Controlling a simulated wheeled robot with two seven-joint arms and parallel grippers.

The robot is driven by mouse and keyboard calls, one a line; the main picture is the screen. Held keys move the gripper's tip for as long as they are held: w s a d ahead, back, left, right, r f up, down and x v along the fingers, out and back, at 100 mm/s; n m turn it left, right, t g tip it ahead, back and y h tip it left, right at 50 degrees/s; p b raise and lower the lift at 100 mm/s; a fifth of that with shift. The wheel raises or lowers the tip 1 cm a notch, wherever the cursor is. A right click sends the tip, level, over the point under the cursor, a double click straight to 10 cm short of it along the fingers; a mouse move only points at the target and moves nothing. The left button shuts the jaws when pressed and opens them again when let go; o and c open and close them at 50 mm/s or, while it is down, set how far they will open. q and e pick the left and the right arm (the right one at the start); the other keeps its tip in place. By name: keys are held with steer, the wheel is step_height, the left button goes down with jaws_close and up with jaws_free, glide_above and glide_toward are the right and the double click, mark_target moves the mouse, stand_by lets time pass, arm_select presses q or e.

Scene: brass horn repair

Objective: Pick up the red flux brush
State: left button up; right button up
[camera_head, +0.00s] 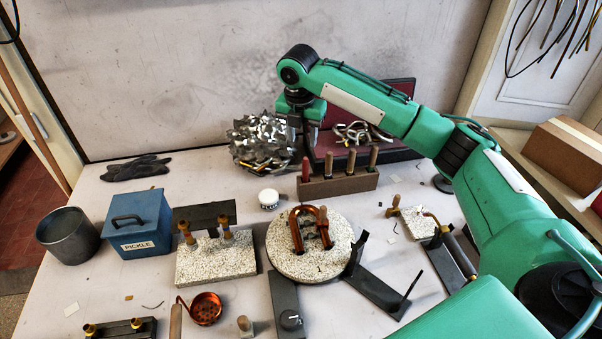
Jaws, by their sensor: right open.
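A slim red handle (305,168), which looks like the red flux brush, stands upright at the left end of a brown wooden rack (342,187). Its lower part is hidden in the rack. My right gripper (304,148) points down just above and around the top of this red handle. It is open; whether a finger touches the handle cannot be made out. My left gripper is not in view.
Several wooden-handled tools (350,161) stand in the same rack. Crumpled metal (264,142) lies close left of the gripper, and an open dark case (401,150) behind the rack. A white jar (268,198) and round speckled slab (283,258) stand in front.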

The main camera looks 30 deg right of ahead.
mark_target(305, 159)
steer(key=f, duration=0.2)
steer(key=f+p, duration=0.1)
steer(key=f, duration=0.2)
steer(key=shift+d, duration=0.2)
steer(key=shift+w+d+f, duration=0.1)
steer(key=shift+w+f, duration=0.05)
steer(key=shift+f, duration=0.4)
steer(key=shift+w+d+f, duration=0.1)
steer(key=shift+f, duration=0.45)
steer(key=shift+w+d+f+p, duration=0.1)
steer(key=shift+d+f+p, duration=0.05)
steer(key=shift+f+p, duration=0.6)
steer(key=f, duration=0.3)
steer(key=shift+w+d+f+p, duration=0.3)
steer(key=shift+d+f+p, duration=0.05)
steer(key=shift+f, duration=0.25)
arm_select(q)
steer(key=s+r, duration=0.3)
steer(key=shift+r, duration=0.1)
arm_select(e)
jaws_close()
